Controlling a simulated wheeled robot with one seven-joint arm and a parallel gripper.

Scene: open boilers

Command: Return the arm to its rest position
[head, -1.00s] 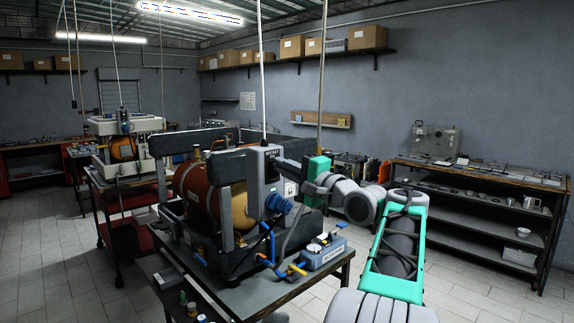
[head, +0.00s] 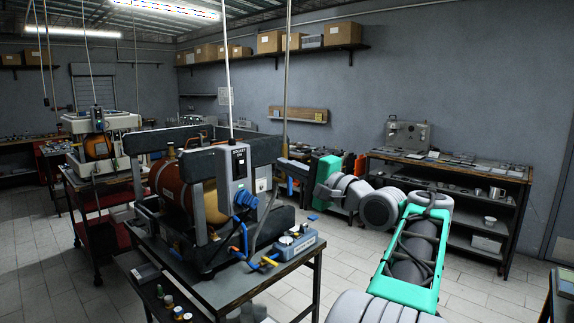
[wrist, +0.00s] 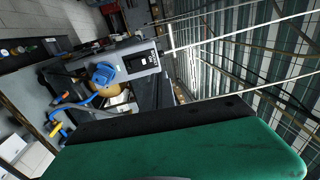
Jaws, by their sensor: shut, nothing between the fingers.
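My arm (head: 412,250), grey with a green frame, reaches from the lower right of the head view and bends left at the elbow. Its forearm ends in a green wrist part. My gripper (head: 302,171) is at the far end, a dark shape beside that green part, shut and empty. It appears right of the boiler unit (head: 183,190) in the picture, with no visible contact. A large green part of my arm's end fills the bottom of the wrist view; the fingertips are not clear there.
The boiler workbench (head: 225,288) stands left of my arm, with a grey control box (head: 236,172), blue knob and hoses. A shelved bench (head: 450,168) stands behind on the right. Tiled floor (head: 345,265) lies open between them. A table edge (head: 553,300) shows at the lower right.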

